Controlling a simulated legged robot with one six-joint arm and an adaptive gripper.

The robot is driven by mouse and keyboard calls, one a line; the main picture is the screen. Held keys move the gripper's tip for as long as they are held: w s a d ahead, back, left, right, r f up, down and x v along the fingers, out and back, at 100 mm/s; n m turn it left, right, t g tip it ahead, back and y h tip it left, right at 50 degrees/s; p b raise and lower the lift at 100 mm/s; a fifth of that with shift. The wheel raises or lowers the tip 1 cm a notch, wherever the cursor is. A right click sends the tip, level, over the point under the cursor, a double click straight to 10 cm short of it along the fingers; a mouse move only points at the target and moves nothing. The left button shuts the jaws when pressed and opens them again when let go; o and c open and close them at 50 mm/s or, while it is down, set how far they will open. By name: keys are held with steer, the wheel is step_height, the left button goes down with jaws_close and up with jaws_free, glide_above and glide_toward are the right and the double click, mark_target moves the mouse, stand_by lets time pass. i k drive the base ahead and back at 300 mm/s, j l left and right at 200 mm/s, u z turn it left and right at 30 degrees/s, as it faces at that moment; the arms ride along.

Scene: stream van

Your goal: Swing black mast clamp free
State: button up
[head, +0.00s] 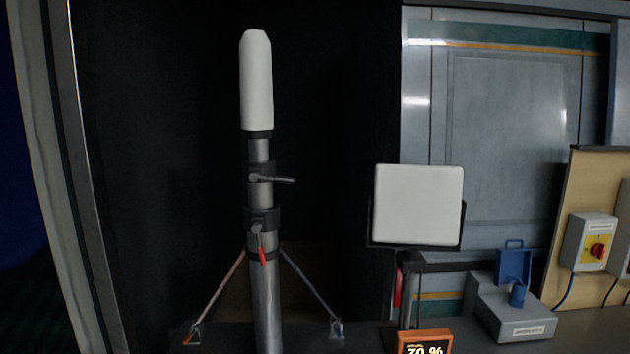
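A grey metal mast (266,300) stands upright left of centre with a white rounded cylinder (257,80) on top. A second dark collar (258,170) sits higher, with a grey lever (275,179) pointing right. I cannot tell which collar is the task's clamp. My gripper is not in view.
Two straps run from the mast down to anchors (195,337) (337,328) on the dark surface. To the right are a white panel (419,205), an orange display (425,342), a grey box with a blue part (512,310) and a switch box with a red knob (590,243).

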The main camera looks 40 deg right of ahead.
mark_target(274, 180)
steer(key=z, duration=0.75)
